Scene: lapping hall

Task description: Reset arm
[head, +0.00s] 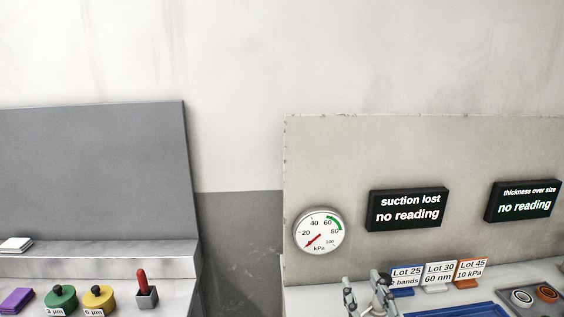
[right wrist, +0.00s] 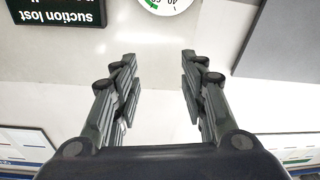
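My right gripper (head: 364,286) shows at the bottom of the head view, raised in front of the right-hand panel and left of the lot cards. In the right wrist view its two fingers (right wrist: 158,60) stand wide apart with nothing between them. That view is upside down and shows the panel ahead, with part of the gauge (right wrist: 166,4) and the suction display (right wrist: 58,9) at its top. My left gripper is in neither view.
The panel carries a kPa gauge (head: 320,232) and black displays reading "no reading" (head: 408,209). Lot cards (head: 438,274) and a blue tray (head: 458,311) are at lower right. On the left bench are green (head: 61,300) and yellow (head: 98,299) knobbed pieces and a red lever (head: 142,281).

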